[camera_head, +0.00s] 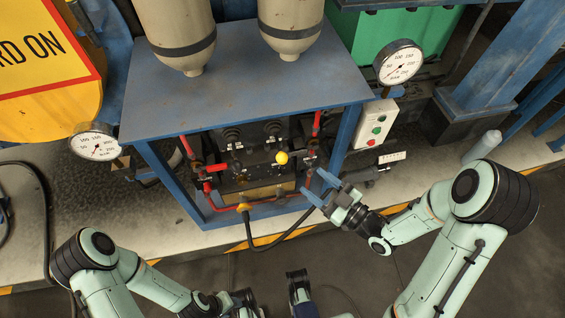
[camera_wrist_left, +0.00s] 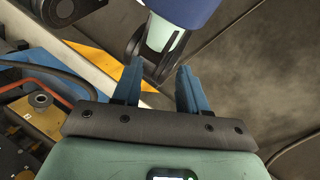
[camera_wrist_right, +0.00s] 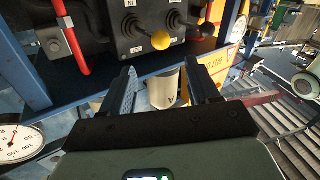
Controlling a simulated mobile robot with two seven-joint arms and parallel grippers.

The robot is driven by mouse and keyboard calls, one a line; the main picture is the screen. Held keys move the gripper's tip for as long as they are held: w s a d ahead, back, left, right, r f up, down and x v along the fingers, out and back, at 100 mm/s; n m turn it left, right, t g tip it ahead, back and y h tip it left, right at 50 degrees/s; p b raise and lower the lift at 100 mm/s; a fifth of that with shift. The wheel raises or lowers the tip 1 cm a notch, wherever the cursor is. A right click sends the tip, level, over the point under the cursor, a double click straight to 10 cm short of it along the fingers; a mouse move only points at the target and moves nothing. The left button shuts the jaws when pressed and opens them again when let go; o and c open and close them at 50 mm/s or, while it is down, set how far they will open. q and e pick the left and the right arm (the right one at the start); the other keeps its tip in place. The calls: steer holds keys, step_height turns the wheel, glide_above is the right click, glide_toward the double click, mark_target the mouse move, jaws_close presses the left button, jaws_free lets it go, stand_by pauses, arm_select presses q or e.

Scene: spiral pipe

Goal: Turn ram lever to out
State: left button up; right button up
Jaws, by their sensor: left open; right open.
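A dark lever panel (camera_wrist_right: 155,32) in the right wrist view carries two levers. One lever ends in a yellow ball knob (camera_wrist_right: 207,28); the other has a darker knob (camera_wrist_right: 143,30). Small plates on the panel appear to read IN and OUT. I cannot tell which lever is the ram lever. The yellow knob (camera_head: 281,157) also shows in the head view, under the blue table. My right gripper (camera_head: 322,189) is open and empty, to the right of and below that knob, apart from it. My left gripper (camera_wrist_left: 160,88) is open and empty, far from the panel.
The blue table (camera_head: 240,85) bears two tanks (camera_head: 180,35) above the panel. Red pipes (camera_head: 188,148) and blue legs flank the levers. A gauge (camera_head: 398,62) and a push-button box (camera_head: 376,125) stand at the right. A black hose (camera_head: 250,232) hangs in front.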

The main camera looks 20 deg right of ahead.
mark_target(286, 162)
steer(key=b+x, duration=1)
steer(key=x, duration=0.1)
steer(key=shift+a+f, duration=0.1)
steer(key=shift+f, duration=0.05)
steer(key=shift+w+a, duration=0.35)
steer(key=shift+w, duration=0.2)
arm_select(q)
steer(key=w+a+f+t+y, duration=0.1)
steer(key=w+a+f+t, duration=0.2)
steer(key=w+f, duration=0.6)
step_height(286, 162, down, 3)
steer(key=shift+w+a+r+n+y, duration=0.15)
steer(key=shift+w+a+n+y, duration=0.2)
steer(key=shift+a, duration=0.55)
